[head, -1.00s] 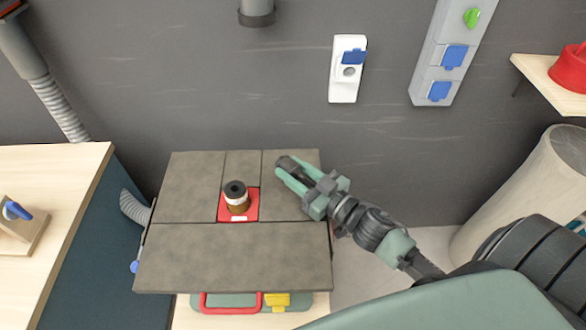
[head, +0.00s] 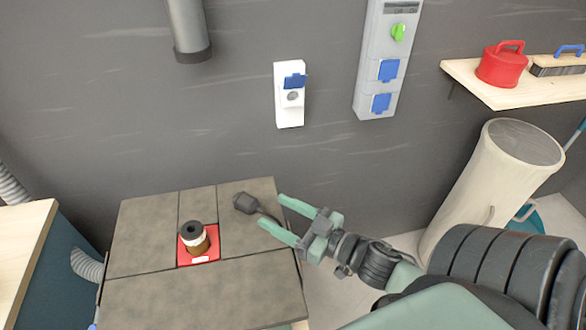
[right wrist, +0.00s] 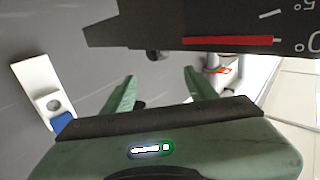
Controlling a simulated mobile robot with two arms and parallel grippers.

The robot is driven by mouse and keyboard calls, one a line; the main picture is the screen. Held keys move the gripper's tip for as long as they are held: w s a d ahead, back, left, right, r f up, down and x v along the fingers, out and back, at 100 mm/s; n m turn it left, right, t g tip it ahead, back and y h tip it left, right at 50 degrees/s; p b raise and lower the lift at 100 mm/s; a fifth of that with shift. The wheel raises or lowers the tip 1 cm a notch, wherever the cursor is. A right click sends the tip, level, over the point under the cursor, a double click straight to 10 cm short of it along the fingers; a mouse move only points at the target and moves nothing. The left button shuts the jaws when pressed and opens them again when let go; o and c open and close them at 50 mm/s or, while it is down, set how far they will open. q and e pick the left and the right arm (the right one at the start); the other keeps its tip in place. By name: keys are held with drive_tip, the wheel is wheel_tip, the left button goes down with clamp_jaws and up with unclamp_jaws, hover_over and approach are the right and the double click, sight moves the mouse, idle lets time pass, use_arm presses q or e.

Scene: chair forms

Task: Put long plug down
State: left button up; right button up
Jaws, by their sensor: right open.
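The long plug (head: 245,203) is dark grey and lies on the grey worktop (head: 150,300), near its back right edge. A dark cord runs from it toward my right gripper (head: 272,210). That gripper is open, with green fingers apart just right of the plug. In the right wrist view, the two fingers of my right gripper (right wrist: 160,75) are spread with a gap between them. A small dark piece near the gap there may be the plug, but I cannot tell. My left gripper is not in view.
A red insert with a black and brown cylinder (head: 195,238) sits in the worktop. A white wall socket (head: 290,100) and a grey socket panel (head: 384,70) are on the wall. A shelf (head: 500,88) and a pale round bin (head: 490,180) stand at right.

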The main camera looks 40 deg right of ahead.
drive_tip(key=shift+v, duration=1.8)
